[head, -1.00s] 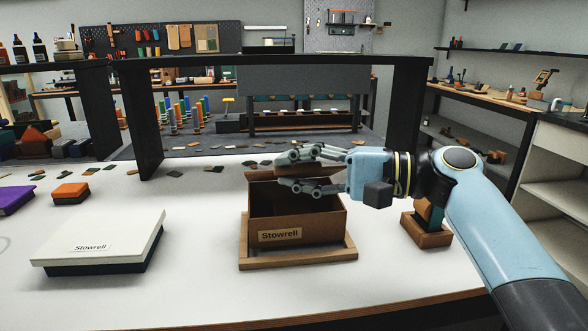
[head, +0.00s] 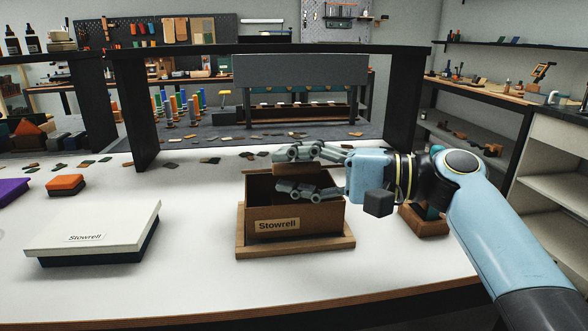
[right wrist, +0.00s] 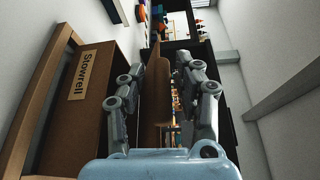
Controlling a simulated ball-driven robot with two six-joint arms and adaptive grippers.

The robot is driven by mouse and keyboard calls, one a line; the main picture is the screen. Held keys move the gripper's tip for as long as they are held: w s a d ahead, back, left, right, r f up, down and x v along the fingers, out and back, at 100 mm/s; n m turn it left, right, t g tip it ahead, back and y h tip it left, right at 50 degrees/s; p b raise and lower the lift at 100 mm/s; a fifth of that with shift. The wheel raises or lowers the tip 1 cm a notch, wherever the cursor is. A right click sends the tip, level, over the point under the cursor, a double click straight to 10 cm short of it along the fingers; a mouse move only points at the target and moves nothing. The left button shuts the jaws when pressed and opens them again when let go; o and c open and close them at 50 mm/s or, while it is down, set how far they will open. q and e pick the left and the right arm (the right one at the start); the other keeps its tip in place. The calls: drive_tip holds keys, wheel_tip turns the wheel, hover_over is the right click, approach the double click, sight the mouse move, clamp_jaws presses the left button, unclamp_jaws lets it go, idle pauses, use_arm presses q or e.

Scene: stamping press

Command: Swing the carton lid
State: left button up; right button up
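The brown carton (head: 325,220) labelled "Stowrell" stands open at the top on a wooden tray (head: 295,248); it also shows at the left in the right wrist view (right wrist: 80,120). Its brown lid (head: 287,169) stands up along the carton's back edge, partly hidden by my fingers. In the right wrist view the lid (right wrist: 156,100) shows nearly edge-on. My right gripper (head: 305,171) is open, one finger beyond the lid and one over the carton's opening. The lid lies between the fingers, nearer the left one; contact is unclear. My left gripper is out of view.
A white flat box (head: 95,228) lies on the table to the left, with an orange block (head: 66,184) behind it. A dark press frame (head: 270,52) spans the back. A wooden block (head: 424,222) stands right of the carton, partly behind my arm.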

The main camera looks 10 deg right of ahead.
drive_tip(key=shift+o, duration=0.2)
drive_tip(key=shift+d, duration=0.1)
drive_tip(key=v, duration=1.1)
drive_tip(key=shift+s+d, duration=0.25)
drive_tip(key=shift+d, duration=0.1)
